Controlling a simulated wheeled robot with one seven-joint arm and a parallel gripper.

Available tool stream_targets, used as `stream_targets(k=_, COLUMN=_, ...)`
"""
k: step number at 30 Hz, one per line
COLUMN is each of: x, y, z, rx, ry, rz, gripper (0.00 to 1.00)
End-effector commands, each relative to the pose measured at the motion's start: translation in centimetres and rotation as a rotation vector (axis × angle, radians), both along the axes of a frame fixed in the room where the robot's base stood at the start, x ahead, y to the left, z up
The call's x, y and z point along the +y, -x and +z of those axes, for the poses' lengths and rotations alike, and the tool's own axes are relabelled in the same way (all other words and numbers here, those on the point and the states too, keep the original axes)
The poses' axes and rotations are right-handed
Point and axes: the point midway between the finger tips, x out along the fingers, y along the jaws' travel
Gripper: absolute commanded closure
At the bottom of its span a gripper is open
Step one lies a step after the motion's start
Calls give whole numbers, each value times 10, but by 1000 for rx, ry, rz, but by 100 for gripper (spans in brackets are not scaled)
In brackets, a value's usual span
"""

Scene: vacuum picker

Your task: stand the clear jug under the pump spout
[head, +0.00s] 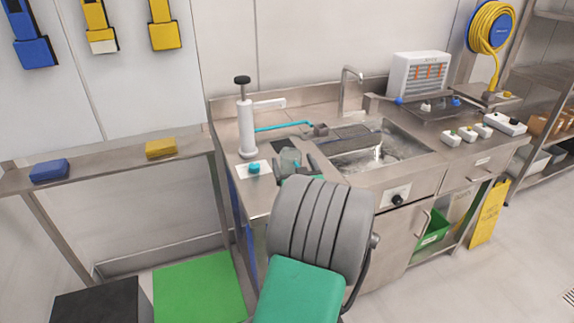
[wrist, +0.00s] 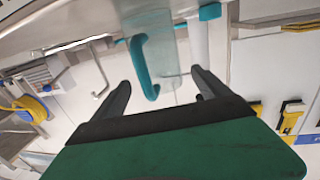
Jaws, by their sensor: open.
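The clear jug (head: 290,157) is upright on the steel counter, partly hidden by my gripper (head: 293,165). In the wrist view, which is upside down, its clear body and teal handle (wrist: 141,62) show between the two dark fingers of my open gripper (wrist: 160,80). I cannot tell whether a finger touches it. The white hand pump (head: 246,125) with a black knob stands behind and left of the jug. Its white spout (head: 270,103) points right, above the jug in the picture; I cannot tell whether the jug is directly beneath it.
A teal knob on a white plate (head: 254,169) lies left of the jug. A teal hose (head: 284,127) runs from the pump to a grey block (head: 320,130). A sink (head: 380,150) with a tap is to the right. White boxes (head: 467,134) stand on the right counter.

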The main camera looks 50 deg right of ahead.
Motion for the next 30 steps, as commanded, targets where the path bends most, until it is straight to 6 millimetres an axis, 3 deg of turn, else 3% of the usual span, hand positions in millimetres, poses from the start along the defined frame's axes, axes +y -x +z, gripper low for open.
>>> stream_targets(k=4, x=-14, y=-20, z=2, rx=1, ry=-1, rz=5, gripper=13)
stream_targets(k=12, x=-18, y=-23, z=1, rx=0, ry=0, rz=2, gripper=14)
stream_targets(k=30, x=-17, y=-23, z=1, rx=1, ry=-1, rz=4, gripper=63)
